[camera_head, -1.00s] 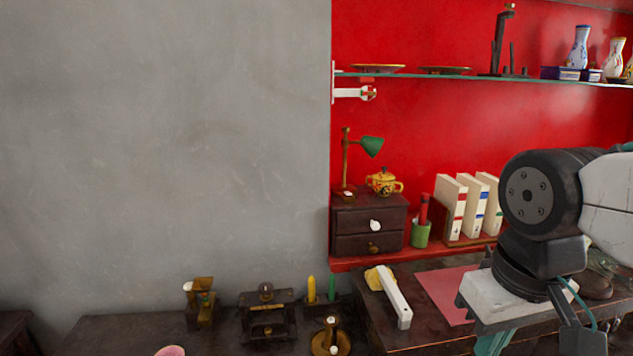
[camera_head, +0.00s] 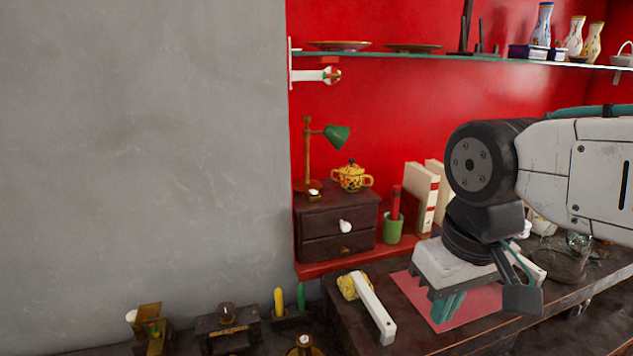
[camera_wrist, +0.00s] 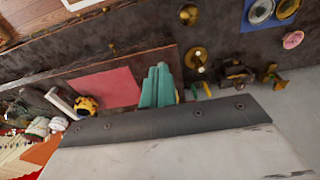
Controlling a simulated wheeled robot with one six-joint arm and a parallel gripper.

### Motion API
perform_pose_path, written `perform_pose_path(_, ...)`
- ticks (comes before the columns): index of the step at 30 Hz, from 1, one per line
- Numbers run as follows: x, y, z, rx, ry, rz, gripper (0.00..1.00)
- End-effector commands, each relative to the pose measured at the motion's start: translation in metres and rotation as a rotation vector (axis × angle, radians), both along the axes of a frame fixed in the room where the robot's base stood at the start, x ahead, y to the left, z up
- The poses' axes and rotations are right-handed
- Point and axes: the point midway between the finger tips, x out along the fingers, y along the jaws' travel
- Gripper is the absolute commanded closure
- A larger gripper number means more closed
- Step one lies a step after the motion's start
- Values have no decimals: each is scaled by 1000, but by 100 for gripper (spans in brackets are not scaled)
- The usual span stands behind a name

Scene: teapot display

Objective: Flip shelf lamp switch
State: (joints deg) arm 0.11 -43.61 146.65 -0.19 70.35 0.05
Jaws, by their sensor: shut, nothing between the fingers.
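The shelf lamp (camera_head: 337,136) has a green shade on a brass stem and stands at the left on a dark wooden drawer box. A small pale piece, perhaps its switch (camera_head: 314,192), shows on the lamp's base; which way it is set cannot be told. My gripper (camera_head: 440,311) points down over the pink sheet, to the right of and lower than the lamp, well apart from it. Its teal fingers are together and empty. They also show in the wrist view (camera_wrist: 158,75), where the lamp cannot be made out.
A yellow pot (camera_head: 351,178) stands close beside the lamp on the drawer box (camera_head: 322,222). A green cup (camera_head: 393,229) and white books (camera_head: 420,195) are to its right. A glass shelf (camera_head: 390,55) with plates and vases runs above. A white bar (camera_head: 373,307) lies on the table.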

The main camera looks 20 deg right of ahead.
Motion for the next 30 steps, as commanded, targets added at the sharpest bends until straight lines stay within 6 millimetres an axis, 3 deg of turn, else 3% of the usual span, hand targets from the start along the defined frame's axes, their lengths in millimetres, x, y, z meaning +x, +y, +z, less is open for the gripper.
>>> perform_pose_path(4, 23, 0, 12, -2, -28, 0, 100)
perform_pose_path(7, 67, 3, 32, -5, -85, 3, 100)
perform_pose_path(15, 249, 13, 89, -9, -319, -1, 100)
perform_pose_path(18, 308, 20, 100, -7, -396, 0, 100)
perform_pose_path(21, 352, 25, 106, -3, -455, 1, 100)
perform_pose_path(25, 384, 30, 110, 1, -499, 3, 100)
perform_pose_path(30, 394, 31, 112, 3, -516, 3, 100)
